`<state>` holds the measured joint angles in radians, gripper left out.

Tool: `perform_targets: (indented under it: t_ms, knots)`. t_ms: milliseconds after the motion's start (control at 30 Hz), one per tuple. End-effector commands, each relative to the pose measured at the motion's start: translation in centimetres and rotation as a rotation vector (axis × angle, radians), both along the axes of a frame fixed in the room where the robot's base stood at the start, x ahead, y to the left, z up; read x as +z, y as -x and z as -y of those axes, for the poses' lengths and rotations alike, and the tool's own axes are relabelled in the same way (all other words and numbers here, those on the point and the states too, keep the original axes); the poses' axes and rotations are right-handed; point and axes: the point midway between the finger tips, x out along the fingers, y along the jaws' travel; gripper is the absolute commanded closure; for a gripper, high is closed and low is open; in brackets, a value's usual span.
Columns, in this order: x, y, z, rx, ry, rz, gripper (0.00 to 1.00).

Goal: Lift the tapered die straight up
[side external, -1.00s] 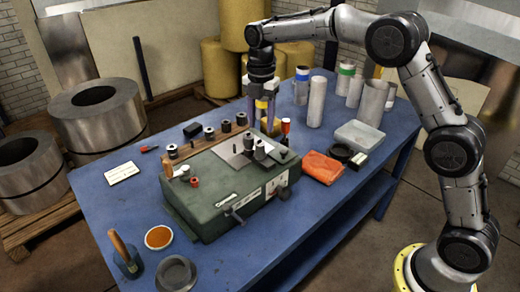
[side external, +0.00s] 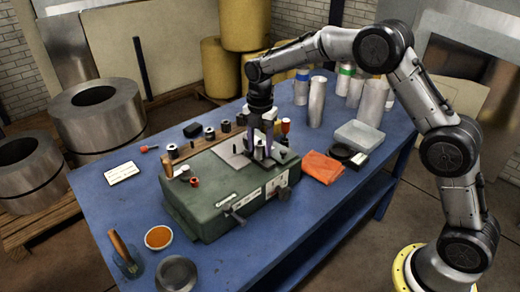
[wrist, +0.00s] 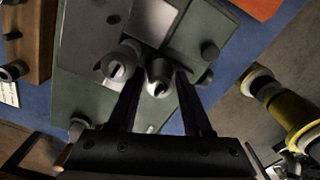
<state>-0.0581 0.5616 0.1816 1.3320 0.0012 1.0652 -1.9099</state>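Two short grey metal dies stand close together on the steel plate of the green machine (side external: 225,190). One die (wrist: 158,76) lies between my gripper's fingers in the wrist view. The other die (wrist: 121,62) stands just left of it, outside the left finger. I cannot tell from their shape which one is tapered. My gripper (side external: 263,146) points down over the plate, and its fingers (wrist: 161,80) reach down on both sides of the first die. They look open, with a narrow gap at the right finger. In the side view the fingers partly hide the dies.
A wooden rail (side external: 205,147) with several dark rollers runs behind the machine. An orange cloth (side external: 321,166) and a grey box (side external: 359,136) lie to the right. Tall metal pipes (side external: 316,102) stand at the back.

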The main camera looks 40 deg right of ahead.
Motion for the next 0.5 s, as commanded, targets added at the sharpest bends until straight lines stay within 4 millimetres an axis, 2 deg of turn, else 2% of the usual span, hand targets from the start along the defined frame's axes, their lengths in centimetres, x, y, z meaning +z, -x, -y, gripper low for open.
perform_targets:
  t_ms: [33,200,267,500]
  knots:
    - [0.03,-0.01,0.00,0.000,0.000,0.000,0.60]
    - [0.06,-0.01,0.00,0.000,0.000,0.000,0.91]
    - [0.06,-0.01,0.00,0.000,0.000,0.001,1.00]
    - [0.17,-0.06,0.00,0.000,0.000,0.003,1.00]
